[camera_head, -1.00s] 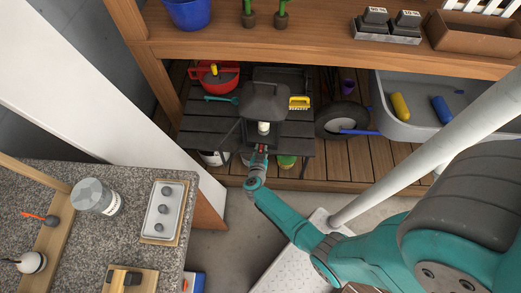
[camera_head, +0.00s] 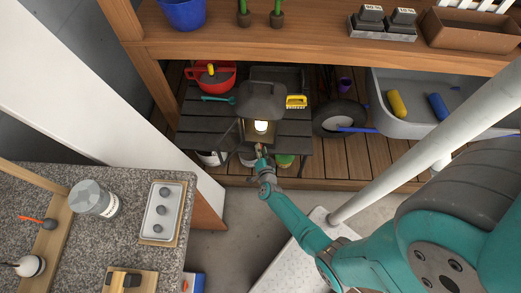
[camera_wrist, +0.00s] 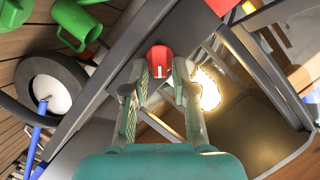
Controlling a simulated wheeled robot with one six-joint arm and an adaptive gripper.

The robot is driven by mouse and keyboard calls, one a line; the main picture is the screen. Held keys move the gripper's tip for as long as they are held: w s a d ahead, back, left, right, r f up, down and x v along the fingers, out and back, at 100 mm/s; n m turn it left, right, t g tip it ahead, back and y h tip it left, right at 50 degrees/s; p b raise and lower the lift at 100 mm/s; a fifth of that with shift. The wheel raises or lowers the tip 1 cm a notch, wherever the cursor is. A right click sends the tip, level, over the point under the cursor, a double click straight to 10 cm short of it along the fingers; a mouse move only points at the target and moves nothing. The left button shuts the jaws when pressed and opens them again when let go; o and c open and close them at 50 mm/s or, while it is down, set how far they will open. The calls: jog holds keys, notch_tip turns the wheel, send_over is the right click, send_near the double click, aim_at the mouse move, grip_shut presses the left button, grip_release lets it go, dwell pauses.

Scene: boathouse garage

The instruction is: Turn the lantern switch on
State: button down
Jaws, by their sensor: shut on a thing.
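The dark grey lantern (camera_head: 262,97) stands on the black slatted table under the wooden bench. Its bulb (camera_head: 261,126) glows bright in the head view, and the glow (camera_wrist: 206,90) also shows in the wrist view. The red lantern switch (camera_wrist: 160,60), a round knob with a white mark, sits at the lantern's base. My gripper (camera_wrist: 160,78) is shut on this knob, one finger on each side. In the head view my gripper (camera_head: 260,150) is at the lantern's near side and hides the knob.
The black table (camera_head: 205,123) also holds a red pot (camera_head: 222,82), a teal scoop (camera_head: 217,98) and a yellow brush (camera_head: 297,101). A wheel (camera_head: 325,119) and a grey tub (camera_head: 410,122) are to the right. A granite counter (camera_head: 100,220) is at lower left.

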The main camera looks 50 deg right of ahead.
jog(key=shift+s+d+f+m+t, duration=0.15)
jog(key=shift+m+t, duration=0.25)
jog(key=shift+m, duration=0.8)
jog(key=c, duration=1.2)
grip_release()
jog(key=shift+o, duration=0.2)
